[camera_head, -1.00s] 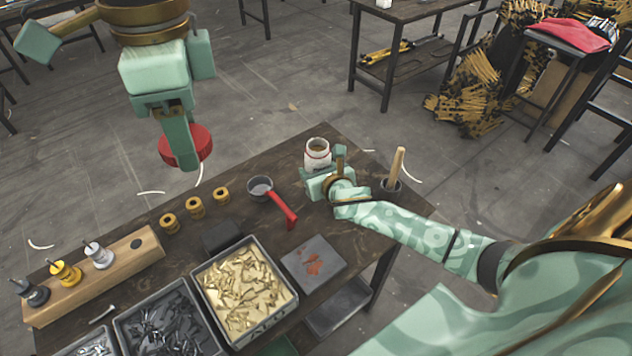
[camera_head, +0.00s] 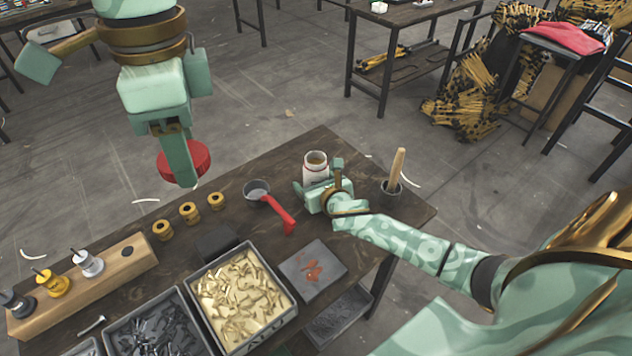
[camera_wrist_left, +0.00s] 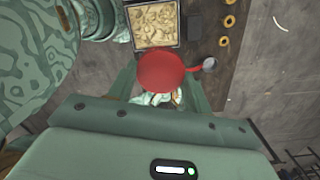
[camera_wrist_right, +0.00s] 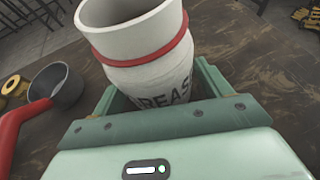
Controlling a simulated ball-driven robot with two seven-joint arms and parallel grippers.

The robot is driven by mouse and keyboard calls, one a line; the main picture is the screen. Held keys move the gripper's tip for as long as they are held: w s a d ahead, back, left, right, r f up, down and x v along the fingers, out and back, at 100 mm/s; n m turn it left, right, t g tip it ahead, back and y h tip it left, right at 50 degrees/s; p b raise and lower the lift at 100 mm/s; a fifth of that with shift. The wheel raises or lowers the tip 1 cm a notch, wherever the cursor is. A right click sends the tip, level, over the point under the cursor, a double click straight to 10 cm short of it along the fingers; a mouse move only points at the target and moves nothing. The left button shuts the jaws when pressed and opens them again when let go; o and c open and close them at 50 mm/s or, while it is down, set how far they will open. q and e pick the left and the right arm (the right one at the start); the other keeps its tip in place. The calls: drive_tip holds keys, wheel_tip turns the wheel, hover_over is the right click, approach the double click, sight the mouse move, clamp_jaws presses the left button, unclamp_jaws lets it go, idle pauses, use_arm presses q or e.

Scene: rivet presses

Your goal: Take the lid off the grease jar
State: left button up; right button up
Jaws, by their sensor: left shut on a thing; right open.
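The grease jar (camera_head: 315,172) is white with a red ring. It stands upright and uncovered on the dark table, with brownish contents showing at its mouth. The round red lid (camera_head: 200,160) is in my left gripper (camera_head: 183,172), held well away from the jar, beyond the table's far left edge in the head view. In the left wrist view the lid (camera_wrist_left: 160,72) sits between both fingers. My right gripper (camera_head: 318,178) is open, with its fingers on either side of the jar. In the right wrist view the jar (camera_wrist_right: 140,45) rises between the fingers, hiding its base.
A grey pan with a red handle (camera_head: 283,215) lies left of the jar. A pot with a wooden-handled tool (camera_head: 397,170) stands to its right. Brass bushings (camera_head: 190,212), a parts tray (camera_head: 285,320) and a wooden block (camera_head: 125,262) fill the table's left and front.

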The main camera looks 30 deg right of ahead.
use_arm(q)
drive_tip(key=shift+r, duration=0.25)
use_arm(e)
drive_tip(key=shift+s+a+r, duration=0.1)
drive_tip(key=shift+s+r, duration=0.1)
drive_tip(key=shift+r, duration=0.05)
use_arm(q)
drive_tip(key=r+p, duration=0.2)
drive_tip(key=s+r+p, duration=0.1)
drive_tip(key=r+p, duration=0.1)
drive_tip(key=shift+r, duration=0.4)
use_arm(e)
drive_tip(key=v, duration=1)
drive_tip(key=shift+s+r, duration=0.1)
drive_tip(key=shift+r, duration=0.1)
use_arm(q)
drive_tip(key=shift+r, duration=0.1)
use_arm(e)
drive_tip(key=shift+s+r, duration=0.15)
drive_tip(key=shift+s, duration=0.35)
drive_tip(key=shift+s+a, duration=0.1)
